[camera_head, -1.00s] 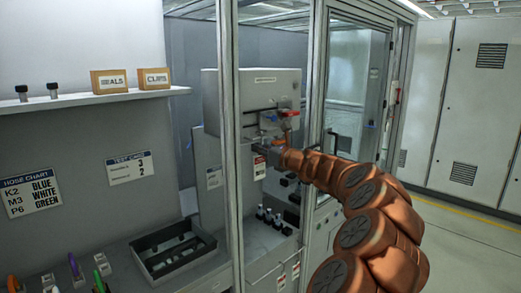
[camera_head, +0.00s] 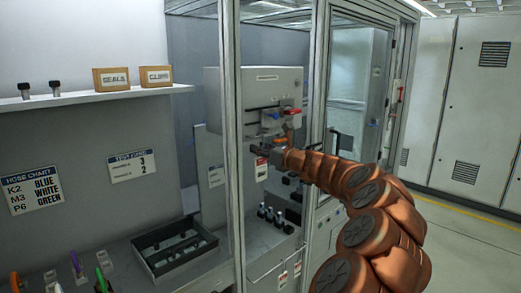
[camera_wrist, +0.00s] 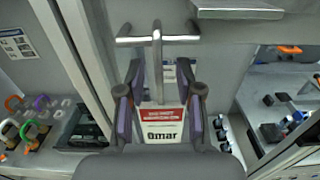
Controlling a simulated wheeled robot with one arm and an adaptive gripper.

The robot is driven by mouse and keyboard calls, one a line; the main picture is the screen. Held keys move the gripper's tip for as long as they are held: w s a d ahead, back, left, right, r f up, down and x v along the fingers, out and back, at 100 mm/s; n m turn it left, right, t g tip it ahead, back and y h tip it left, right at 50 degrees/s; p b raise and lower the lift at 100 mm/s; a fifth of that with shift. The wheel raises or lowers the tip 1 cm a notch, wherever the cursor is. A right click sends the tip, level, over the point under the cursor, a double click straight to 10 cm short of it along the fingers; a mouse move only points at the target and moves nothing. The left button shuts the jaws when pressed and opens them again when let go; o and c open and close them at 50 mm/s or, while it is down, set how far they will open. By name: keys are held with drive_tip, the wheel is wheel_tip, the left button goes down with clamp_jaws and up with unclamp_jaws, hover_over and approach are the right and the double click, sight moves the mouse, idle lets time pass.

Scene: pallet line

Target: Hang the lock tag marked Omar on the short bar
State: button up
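The tag marked Omar (camera_wrist: 162,132), a white card with a red top band, is upright between the fingers of my gripper (camera_wrist: 160,68) in the wrist view. The fingers stand apart with a gap on both sides of the card, so my gripper looks open. A metal T-shaped bar (camera_wrist: 178,39) shows above the tag. Its stem runs down to the tag's top edge; I cannot tell how they join. In the head view my gripper (camera_head: 281,143) is inside the cabinet, with the tag (camera_head: 261,169) just below and left of it.
A cabinet post (camera_head: 231,150) stands close left of my gripper. A grey box (camera_head: 252,90) with a red part is behind it. An open dark tray (camera_head: 175,247) and coloured padlocks are at the lower left. More tags (camera_head: 282,280) hang low on the cabinet front.

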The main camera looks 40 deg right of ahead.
drive_tip(key=s, duration=1.2)
drive_tip(key=shift+a, duration=0.15)
